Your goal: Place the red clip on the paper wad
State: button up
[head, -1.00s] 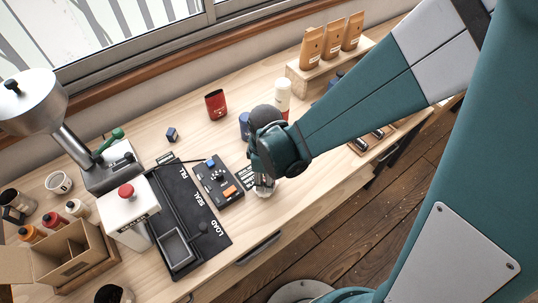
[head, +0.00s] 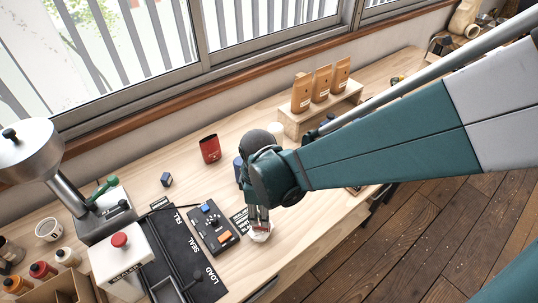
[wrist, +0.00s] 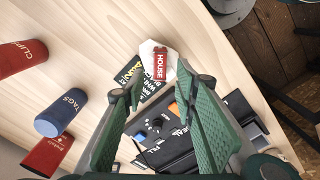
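The red clip (wrist: 160,62), lettered HOUSE, lies against the white crumpled paper wad (wrist: 147,50) in the wrist view. In the head view the wad (head: 261,236) sits on the bench near its front edge, just under my gripper (head: 258,214). A bit of red shows between the fingers there. In the wrist view my gripper (wrist: 159,80) has its two green fingers spread apart. The clip is between and just beyond the fingertips, with gaps visible on both sides. Whether the clip rests fully on the wad is hard to tell.
A black control box (head: 214,228) and the black LOAD/SEAL/FILL mat (head: 185,250) are left of the wad. A blue TAGS cup (wrist: 60,113) and red CLIPS cup (wrist: 20,58) stand nearby. A red tin (head: 210,149) stands farther back. Bags (head: 302,93) stand on a riser.

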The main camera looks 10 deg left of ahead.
jog(key=shift+r, duration=2.45)
jog(key=shift+r, duration=0.1)
jog(key=d+r+m+t, duration=0.2)
jog(key=d+r+m, duration=0.3)
jog(key=d, duration=0.5)
jog(key=d+r+m+t, duration=0.2)
jog(key=d+r+m, duration=0.4)
jog(key=d, duration=0.4)
jog(key=d+r+m+t, duration=0.3)
jog(key=d+r+m, duration=0.2)
jog(key=d, duration=0.5)
jog(key=shift+s+d+r+m, duration=0.25)
jog(key=shift+s+m, duration=0.1)
jog(key=shift+m, duration=0.65)
jog(key=shift+f, duration=0.1)
notch_tip(320, 180, down, 7)
jog(key=b, duration=0.6)
jog(key=shift+b, duration=0.3)
